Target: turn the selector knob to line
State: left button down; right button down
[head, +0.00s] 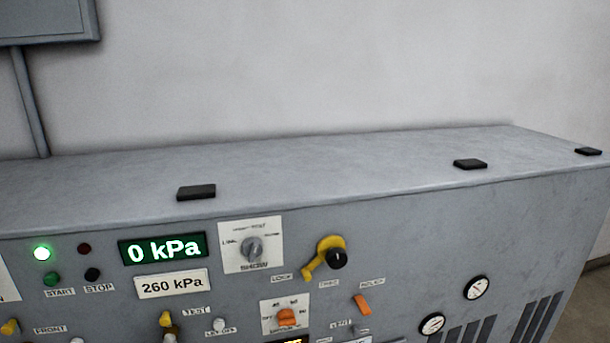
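The selector knob (252,249) is a grey knob on a white square plate (274,225) on the front panel. Small lettering on the plate includes "LINE" at the left, a word at the top and one at the right, and larger lettering below. The knob's handle looks close to upright, but its exact pointing is too small to tell. No gripper touches it. Neither my left nor my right gripper shows in the head view.
The grey cabinet (340,170) fills the lower view, with black pads on top. Near the knob are a green "0 kPa" display (163,249), a "260 kPa" label (172,284), a black knob with a yellow lever (328,250) and an orange switch (286,317). The space before the panel looks clear.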

aim_at(253, 247)
jog(key=k+j, duration=0.2)
jog(key=k, duration=0.2)
jog(key=k+j, duration=0.15)
jog(key=k, duration=0.25)
jog(key=k+j, duration=0.2)
jog(key=k, duration=0.2)
